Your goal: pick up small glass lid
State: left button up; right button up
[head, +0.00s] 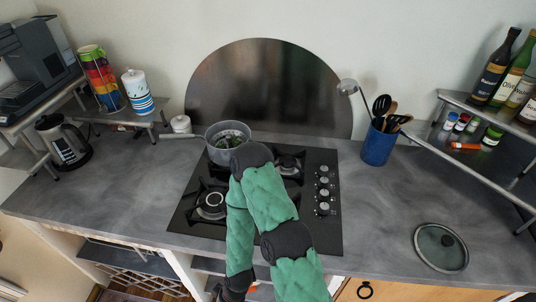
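A round glass lid (432,255) with a dark rim and a dark knob lies flat on the grey counter at the right. Nothing touches it from above. It is the only loose lid I can make out. My green-sleeved arm reaches up from the bottom middle and bends over the front of the cooktop, well to the left of the lid. Its lower end leaves the picture at the bottom edge, and no gripper fingers can be made out. My other gripper is not in view either.
A grey pot (216,154) stands on the back left of the black gas cooktop (325,238). A blue utensil holder (377,148) stands behind, right of the cooktop. A raised shelf (472,162) with jars and bottles overhangs the right. Counter around the lid is clear.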

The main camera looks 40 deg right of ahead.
aim_at(439, 246)
jog(key=z, duration=3.2)
jog(key=i+l, duration=0.15)
jog(key=l, duration=0.25)
jog(key=i+l, duration=0.15)
jog(key=l, duration=0.25)
jog(key=i+l, duration=0.2)
jog(key=l, duration=0.15)
jog(key=i+l, duration=0.15)
jog(key=l, duration=0.25)
